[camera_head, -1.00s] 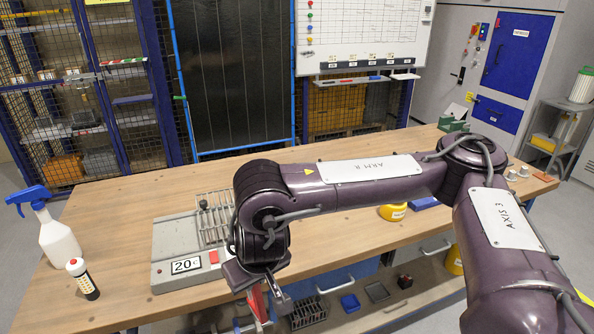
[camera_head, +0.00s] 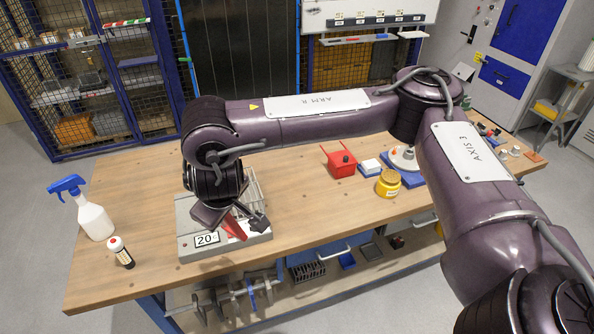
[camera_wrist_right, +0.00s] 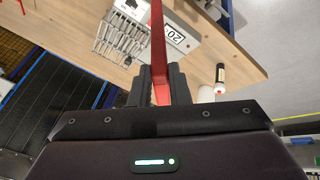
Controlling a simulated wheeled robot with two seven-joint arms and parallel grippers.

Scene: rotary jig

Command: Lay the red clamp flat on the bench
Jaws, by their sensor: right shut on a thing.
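The red clamp shows as a long narrow red bar (camera_wrist_right: 158,45) in the right wrist view, running away from between my fingers. My right gripper (camera_wrist_right: 161,88) is shut on it. In the head view my right gripper (camera_head: 238,214) is over the grey box marked 20, near the bench's front edge. A red part shows just below the fingers there; the rest of the clamp is hidden by the gripper. I cannot tell whether the clamp touches anything. The wooden bench (camera_head: 310,215) runs across the head view. My left gripper is not in view.
The grey box (camera_head: 255,238) with a wire rack stands under my gripper. A spray bottle (camera_head: 95,220) and a dark-labelled white bottle (camera_head: 121,252) are at the left. Bare wood lies between.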

